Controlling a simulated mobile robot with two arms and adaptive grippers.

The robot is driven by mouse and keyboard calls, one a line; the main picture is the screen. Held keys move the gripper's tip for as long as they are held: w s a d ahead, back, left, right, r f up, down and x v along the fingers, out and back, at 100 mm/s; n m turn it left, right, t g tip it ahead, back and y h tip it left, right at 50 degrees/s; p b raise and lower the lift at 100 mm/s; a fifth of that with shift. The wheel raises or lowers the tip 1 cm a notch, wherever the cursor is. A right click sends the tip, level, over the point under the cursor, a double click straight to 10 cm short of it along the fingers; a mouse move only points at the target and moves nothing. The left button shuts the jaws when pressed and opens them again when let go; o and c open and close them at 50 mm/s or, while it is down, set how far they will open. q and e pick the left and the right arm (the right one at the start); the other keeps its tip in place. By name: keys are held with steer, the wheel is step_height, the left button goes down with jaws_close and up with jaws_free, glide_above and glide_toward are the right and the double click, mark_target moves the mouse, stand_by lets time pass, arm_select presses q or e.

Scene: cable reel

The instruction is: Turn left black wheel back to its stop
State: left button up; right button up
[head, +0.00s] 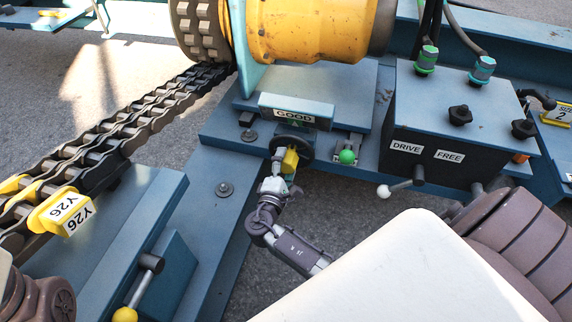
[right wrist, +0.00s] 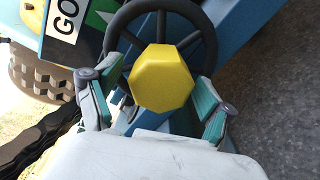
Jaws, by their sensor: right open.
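The black wheel (head: 306,147) is a spoked handwheel under the GOOD plate, partly hidden behind its yellow hub and my gripper. In the right wrist view the wheel (right wrist: 124,18) shows its dark rim and spokes, with the yellow faceted hub (right wrist: 162,78) in front. My right gripper (head: 284,172) is at the hub. In the right wrist view the right gripper (right wrist: 159,96) is open, one finger left of the hub and one right of it. Gaps show beside the hub; whether the fingers touch the rim I cannot tell. My left gripper is out of view.
The GOOD plate (head: 295,111) sits just above the wheel. A green ball knob (head: 347,157) is close to its right. A control box (head: 462,145) with DRIVE and FREE labels and a white-tipped lever stands further right. A chain (head: 130,125) runs at the left.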

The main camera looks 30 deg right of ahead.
jaws_close()
stand_by(0.5)
steer(key=shift+w+d, duration=0.1)
